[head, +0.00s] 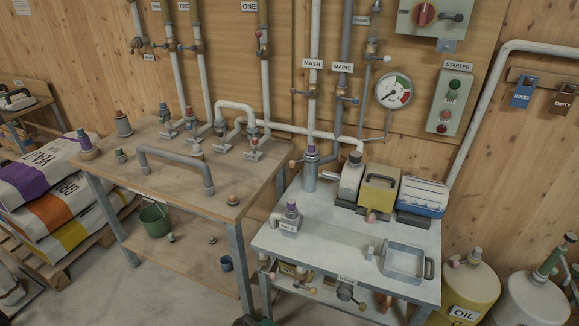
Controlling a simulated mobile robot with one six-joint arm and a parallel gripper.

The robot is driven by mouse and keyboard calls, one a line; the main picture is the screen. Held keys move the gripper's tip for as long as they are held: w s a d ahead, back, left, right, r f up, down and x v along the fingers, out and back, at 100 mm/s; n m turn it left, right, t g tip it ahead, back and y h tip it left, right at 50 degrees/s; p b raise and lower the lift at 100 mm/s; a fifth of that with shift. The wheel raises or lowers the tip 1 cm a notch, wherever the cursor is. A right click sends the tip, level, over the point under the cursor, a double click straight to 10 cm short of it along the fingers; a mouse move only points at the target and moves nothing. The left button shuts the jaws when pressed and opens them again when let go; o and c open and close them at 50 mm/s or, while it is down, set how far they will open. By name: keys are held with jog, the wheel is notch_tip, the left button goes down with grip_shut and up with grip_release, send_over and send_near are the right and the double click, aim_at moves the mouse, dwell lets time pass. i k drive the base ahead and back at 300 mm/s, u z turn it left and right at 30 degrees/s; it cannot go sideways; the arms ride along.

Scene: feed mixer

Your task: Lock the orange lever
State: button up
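I cannot pick out one clearly orange lever. Small valve handles sit on the wall pipes: one with a pale orange tip (293,91) left of the MASH pipe, and one with a blue tip (355,100) right of the MAINS pipe. An orange-topped knob (233,199) stands on the wooden bench near its right front corner. A blue padlock-like piece (522,94) marked RINSE and a brown one (564,98) marked EMPTY hang on a wooden rail at right. Whether any handle is locked is too small to tell. My gripper is not in view.
The wooden bench (165,182) carries grey pipes and fittings. A grey metal table (335,238) holds a yellow box (379,190), a blue-and-white box (421,196) and a tray (404,263). Sacks (40,215) lie at left; a yellow OIL drum (468,290) stands at right. Floor shows between.

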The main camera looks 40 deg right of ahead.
aim_at(292, 164)
jog(key=z, duration=0.75)
jog(key=k, duration=0.95)
jog(key=u, duration=0.65)
jog(key=i, duration=1)
jog(key=u, duration=0.05)
